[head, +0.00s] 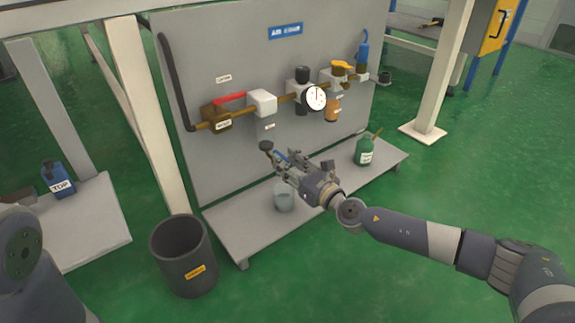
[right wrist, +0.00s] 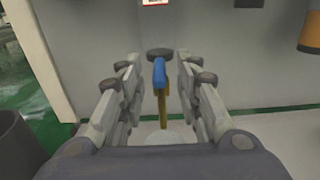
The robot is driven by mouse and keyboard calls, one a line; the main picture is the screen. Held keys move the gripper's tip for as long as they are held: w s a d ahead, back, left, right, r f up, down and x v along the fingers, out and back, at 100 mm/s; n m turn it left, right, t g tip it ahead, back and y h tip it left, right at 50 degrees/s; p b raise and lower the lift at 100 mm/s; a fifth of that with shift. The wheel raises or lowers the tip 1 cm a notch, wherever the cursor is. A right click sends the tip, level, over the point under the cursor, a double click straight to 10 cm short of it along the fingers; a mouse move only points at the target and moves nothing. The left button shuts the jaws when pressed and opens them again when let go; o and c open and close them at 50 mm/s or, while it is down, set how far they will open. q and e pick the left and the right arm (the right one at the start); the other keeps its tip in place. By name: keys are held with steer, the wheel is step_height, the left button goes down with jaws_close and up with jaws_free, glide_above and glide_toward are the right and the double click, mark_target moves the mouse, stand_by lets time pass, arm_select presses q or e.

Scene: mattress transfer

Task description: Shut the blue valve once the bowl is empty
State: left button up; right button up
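The blue valve (right wrist: 159,72) is a small blue handle on a brass stem, just below a dark round cap (right wrist: 159,52). In the head view the cap (head: 266,146) sits below a white block (head: 262,103) on the pipe. My right gripper (right wrist: 160,75) is open, with a finger on each side of the blue handle and clear gaps. It also shows in the head view (head: 283,160), partly covering the valve. I cannot make out a clear bowl above the cap or any liquid in it. My left gripper is out of view.
A translucent cup (head: 284,198) stands on the shelf (head: 235,222) below the gripper. A dark bin (head: 184,262) is on the floor at front left. A gauge (head: 315,98) and an orange bowl (head: 331,110) hang on the panel.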

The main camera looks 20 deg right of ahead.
steer(key=shift+w+a, duration=0.1)
steer(key=shift+w, duration=0.05)
jaws_close()
